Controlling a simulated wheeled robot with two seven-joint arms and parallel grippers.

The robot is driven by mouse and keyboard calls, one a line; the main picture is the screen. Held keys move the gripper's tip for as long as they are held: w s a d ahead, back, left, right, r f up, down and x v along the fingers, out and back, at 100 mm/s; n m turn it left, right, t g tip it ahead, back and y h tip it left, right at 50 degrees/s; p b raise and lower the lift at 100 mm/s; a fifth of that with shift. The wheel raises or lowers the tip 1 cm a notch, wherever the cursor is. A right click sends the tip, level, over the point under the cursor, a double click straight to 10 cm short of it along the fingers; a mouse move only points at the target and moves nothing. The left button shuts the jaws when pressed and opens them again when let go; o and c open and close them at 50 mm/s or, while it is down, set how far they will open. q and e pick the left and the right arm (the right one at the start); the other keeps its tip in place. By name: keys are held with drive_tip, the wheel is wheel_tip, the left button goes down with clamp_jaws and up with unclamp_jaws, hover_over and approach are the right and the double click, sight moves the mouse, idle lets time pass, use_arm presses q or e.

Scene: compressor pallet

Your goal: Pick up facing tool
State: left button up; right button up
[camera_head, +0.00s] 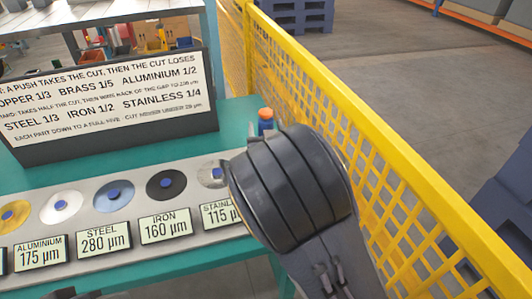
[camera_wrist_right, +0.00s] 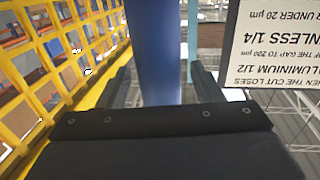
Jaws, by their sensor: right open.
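The facing tool appears to be the upright blue piece with an orange top (camera_head: 266,120) at the right end of the teal bench. My right gripper (camera_head: 260,145) is just in front of it and hides its lower part. In the right wrist view, the blue shaft (camera_wrist_right: 155,45) stands between the two spread fingers of my right gripper (camera_wrist_right: 158,82), with visible room on both sides. Contact with the fingers is not visible. Only a small dark shape, possibly my left gripper, shows at the bottom left edge of the head view.
A yellow mesh fence (camera_head: 375,165) runs close along the right side of the bench. A sign board (camera_head: 110,105) stands at the back left. A grey strip with several discs and thickness labels (camera_head: 104,240) lies along the front. Blue pallets (camera_head: 297,14) are beyond the fence.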

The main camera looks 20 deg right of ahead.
drive_tip(key=shift+c, duration=0.4)
clamp_jaws()
drive_tip(key=shift+w+r, duration=0.1)
drive_tip(key=shift+r, duration=0.05)
